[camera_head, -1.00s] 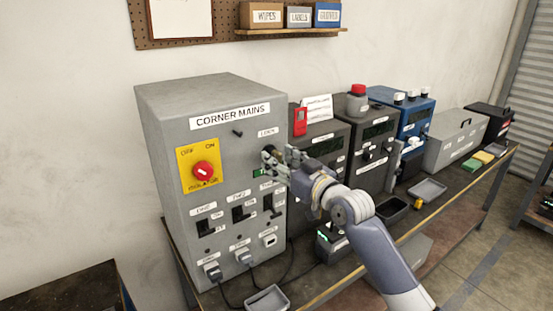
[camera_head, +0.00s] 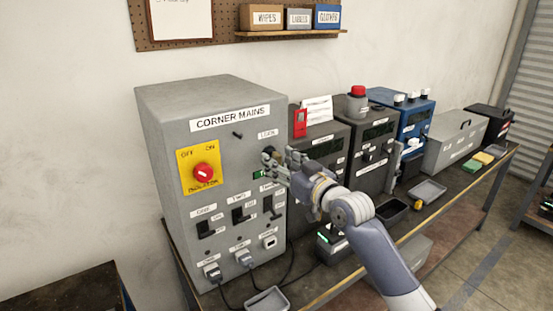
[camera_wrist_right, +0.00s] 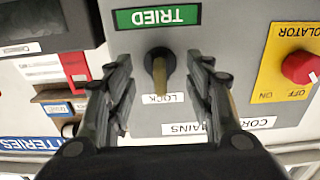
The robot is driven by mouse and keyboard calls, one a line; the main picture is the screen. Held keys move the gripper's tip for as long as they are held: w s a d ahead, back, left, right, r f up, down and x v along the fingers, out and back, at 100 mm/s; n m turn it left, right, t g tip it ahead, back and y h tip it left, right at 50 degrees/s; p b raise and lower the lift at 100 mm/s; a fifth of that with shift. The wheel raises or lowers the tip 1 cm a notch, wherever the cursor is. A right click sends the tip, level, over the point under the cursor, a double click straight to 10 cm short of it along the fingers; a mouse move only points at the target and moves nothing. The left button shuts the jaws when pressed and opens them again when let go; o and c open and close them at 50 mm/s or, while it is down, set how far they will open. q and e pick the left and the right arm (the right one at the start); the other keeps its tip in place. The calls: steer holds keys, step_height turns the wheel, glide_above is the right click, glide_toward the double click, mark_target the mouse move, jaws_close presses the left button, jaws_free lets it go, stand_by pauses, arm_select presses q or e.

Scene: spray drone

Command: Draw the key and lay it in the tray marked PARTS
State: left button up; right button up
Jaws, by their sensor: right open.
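A brass-coloured key (camera_wrist_right: 160,76) stands in the round black lock above the LOCK label in the upside-down right wrist view. The lock is on the front of the grey CORNER MAINS cabinet (camera_head: 160,135). My right gripper (camera_wrist_right: 160,72) is open, with one finger on each side of the key and gaps between. A grey tray (camera_head: 267,300) lies at the front of the bench; I cannot read any PARTS mark. My left gripper is not in view.
A red isolator knob (camera_head: 204,173) on a yellow plate and several black switches are left of and below the gripper. A green TRIED sign (camera_wrist_right: 157,17) is by the lock. A dark tray (camera_head: 391,209) and another grey tray (camera_head: 428,190) lie further along the bench.

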stand_by(0.4)
jaws_close()
steer(key=shift+s+d, duration=0.1)
steer(key=shift+p+v, duration=1.45)
steer(key=shift+v, duration=1.45)
steer(key=shift+f, duration=0.1)
